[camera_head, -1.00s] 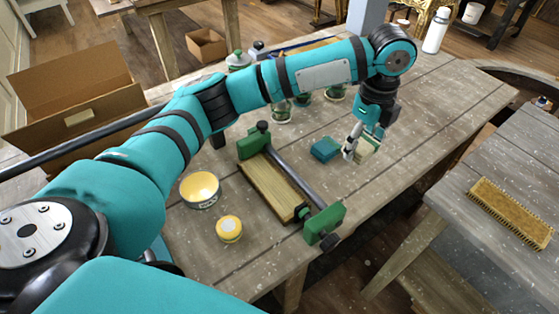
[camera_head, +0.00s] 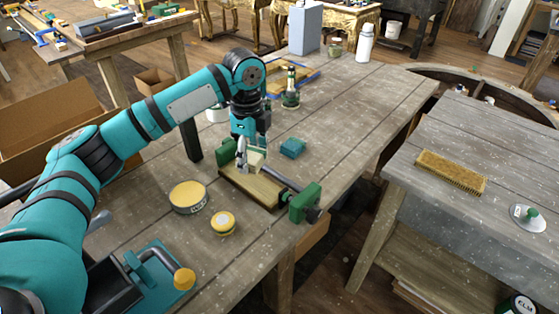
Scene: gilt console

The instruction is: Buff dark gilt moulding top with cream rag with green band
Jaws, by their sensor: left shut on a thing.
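My left gripper (camera_head: 245,157) is shut on a small cream rag (camera_head: 256,160). Its green band cannot be made out clearly here. The gripper points down over the far end of the brownish-gold moulding (camera_head: 250,188), which lies between the green jaws of a bar clamp (camera_head: 304,203) on the workbench. The rag is at or just above the moulding's top; I cannot tell whether it touches. The gripper and rag hide part of the far end of the moulding and clamp. My right gripper is not in view.
A teal block (camera_head: 292,147) lies right of the rag. A green bottle (camera_head: 290,88) stands behind. A brush (camera_head: 451,172) lies on the right-hand table. The bench's right part is clear.

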